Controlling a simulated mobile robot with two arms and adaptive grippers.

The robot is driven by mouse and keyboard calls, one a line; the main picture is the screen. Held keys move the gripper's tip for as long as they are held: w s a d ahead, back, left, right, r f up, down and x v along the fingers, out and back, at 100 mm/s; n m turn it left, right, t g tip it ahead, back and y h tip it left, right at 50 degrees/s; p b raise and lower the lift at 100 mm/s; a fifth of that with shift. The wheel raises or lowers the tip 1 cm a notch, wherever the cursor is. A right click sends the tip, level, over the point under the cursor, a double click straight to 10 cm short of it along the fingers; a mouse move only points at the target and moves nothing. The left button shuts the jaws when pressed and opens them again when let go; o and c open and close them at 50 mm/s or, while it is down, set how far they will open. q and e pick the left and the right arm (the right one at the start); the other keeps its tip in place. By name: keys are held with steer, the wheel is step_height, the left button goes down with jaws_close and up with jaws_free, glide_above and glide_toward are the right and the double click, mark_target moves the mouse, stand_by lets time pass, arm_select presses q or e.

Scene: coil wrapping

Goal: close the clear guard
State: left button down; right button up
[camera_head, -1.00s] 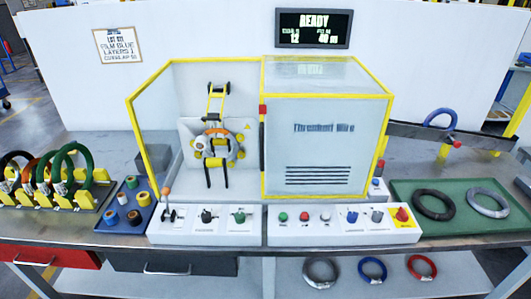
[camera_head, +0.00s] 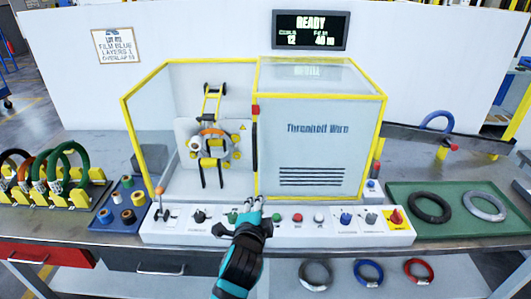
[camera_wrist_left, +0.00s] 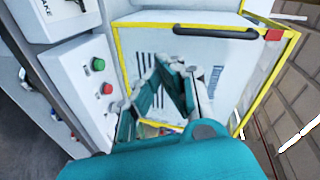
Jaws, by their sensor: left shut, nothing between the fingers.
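The clear guard (camera_head: 318,135) is a yellow-framed see-through panel in front of the machine's right half, with lettering and dark slots showing behind it. A dark upright handle (camera_head: 255,155) is on its left edge. The winding bay left of it is uncovered at the front, showing the ring with yellow rollers (camera_head: 211,145). My left gripper (camera_head: 256,210) is shut and empty, over the control panel in front of and below the handle, apart from it. In the left wrist view, the gripper (camera_wrist_left: 180,66) points at the guard, and the handle (camera_wrist_left: 215,32) lies beyond the fingertips. My right gripper is not in view.
The control panel (camera_head: 290,234) with buttons and a lever (camera_head: 160,200) runs along the front. A spool tray (camera_head: 108,222) and a rack of coils (camera_head: 50,175) stand left. A green tray (camera_head: 455,225) with two coils lies right. A display (camera_head: 311,30) reads READY.

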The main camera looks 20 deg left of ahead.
arm_select(q)
steer(key=w+d+r+m+t, duration=0.3)
steer(key=w+r+m, duration=0.1)
steer(key=w+r, duration=0.25)
steer(key=p, duration=0.2)
glide_toward(282, 140)
steer(key=w, duration=0.4)
steer(key=shift+a+f, duration=0.1)
steer(key=shift+a, duration=0.3)
steer(key=a+p, duration=0.1)
steer(key=s+a+p, duration=0.1)
steer(key=a, duration=0.1)
steer(key=shift+s+a+f, duration=0.1)
steer(key=shift+s+a, duration=0.15)
steer(key=shift+a, duration=0.05)
steer(key=shift+a, duration=0.1)
